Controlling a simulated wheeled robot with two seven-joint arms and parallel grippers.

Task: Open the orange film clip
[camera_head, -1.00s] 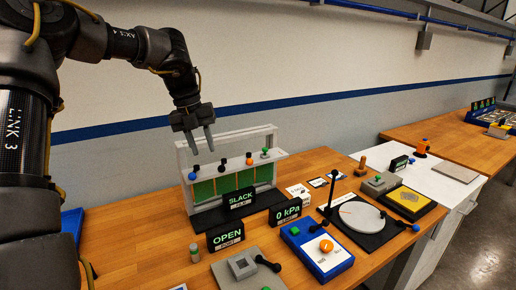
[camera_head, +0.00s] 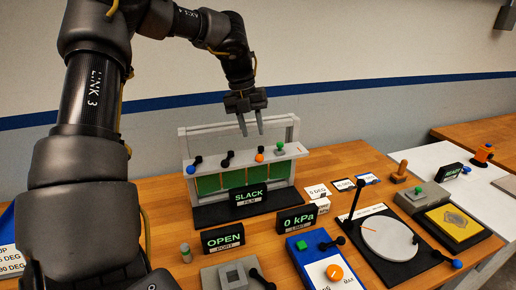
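The film rack (camera_head: 184,150) is a white frame holding green film panels (camera_head: 208,184) on a dark base. Along its top ledge stand several small clips with coloured levers. The orange clip (camera_head: 260,154) is third from the left, between a black one (camera_head: 228,157) and a green one (camera_head: 280,147). My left gripper (camera_head: 253,130) points down just above the ledge, close over the orange clip and slightly to its left. Its two fingers are apart with nothing between them. I cannot tell whether it touches the clip. My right gripper is out of view.
A SLACK sign (camera_head: 249,197) stands before the rack. OPEN (camera_head: 223,238) and 0 kPa (camera_head: 297,218) signs stand nearer. A blue control box (camera_head: 318,262) and a round grey plate (camera_head: 389,238) with a tall black lever (camera_head: 356,198) lie to the right.

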